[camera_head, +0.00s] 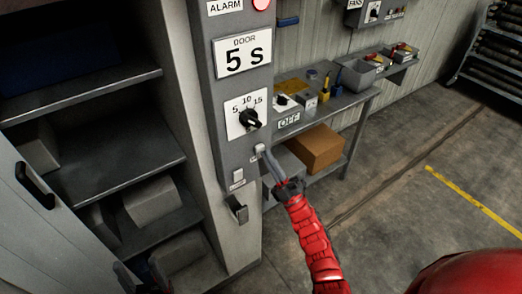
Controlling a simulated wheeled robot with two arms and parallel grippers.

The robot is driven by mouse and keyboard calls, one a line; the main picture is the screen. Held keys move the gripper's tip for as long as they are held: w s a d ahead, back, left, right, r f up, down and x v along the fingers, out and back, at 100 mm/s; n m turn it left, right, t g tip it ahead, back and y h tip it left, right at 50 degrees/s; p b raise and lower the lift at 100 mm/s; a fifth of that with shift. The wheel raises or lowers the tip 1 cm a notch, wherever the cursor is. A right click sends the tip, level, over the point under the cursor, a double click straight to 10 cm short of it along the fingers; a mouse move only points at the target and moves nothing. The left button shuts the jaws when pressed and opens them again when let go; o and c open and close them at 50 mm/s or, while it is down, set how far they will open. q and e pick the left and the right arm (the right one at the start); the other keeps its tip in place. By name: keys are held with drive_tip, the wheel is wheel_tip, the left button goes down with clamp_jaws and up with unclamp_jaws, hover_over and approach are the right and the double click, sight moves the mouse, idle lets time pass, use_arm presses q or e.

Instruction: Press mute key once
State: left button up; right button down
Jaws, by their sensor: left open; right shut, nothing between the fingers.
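A grey control panel (205,40) stands at the centre left. It carries an ALARM label (224,6), a red lamp (261,4), a DOOR sign reading 5 s (242,53) and a black knob (250,118) marked 5, 10, 15. Near its lower end is a small pale key (238,176) with a tiny label; the label is too small to read, so I cannot confirm it is the mute key. My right gripper (262,152) is shut, its tip at the panel's lower right edge, right of that key; contact cannot be told. My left gripper (138,276) is open at the lower left, partly cut off.
An open cabinet with grey shelves (115,165) and boxes fills the left; its door has a black handle (35,186). A dark latch (237,208) sticks out below the panel. A workbench (345,100) with tools and a cardboard box (315,148) stands behind.

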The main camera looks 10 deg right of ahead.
drive_tip(key=shift+w+a+b, duration=0.15)
drive_tip(key=shift+w+b, duration=0.35)
drive_tip(key=shift+w, duration=0.05)
idle(0.5)
drive_tip(key=shift+s, duration=0.15)
drive_tip(key=shift+s+d, duration=0.3)
drive_tip(key=shift+s, duration=0.45)
drive_tip(key=shift+s+d, duration=0.3)
drive_tip(key=shift+s, duration=0.5)
drive_tip(key=shift+s+d, duration=0.25)
drive_tip(key=shift+s, duration=0.55)
drive_tip(key=shift+s+d, duration=0.3)
drive_tip(key=shift+s, duration=0.5)
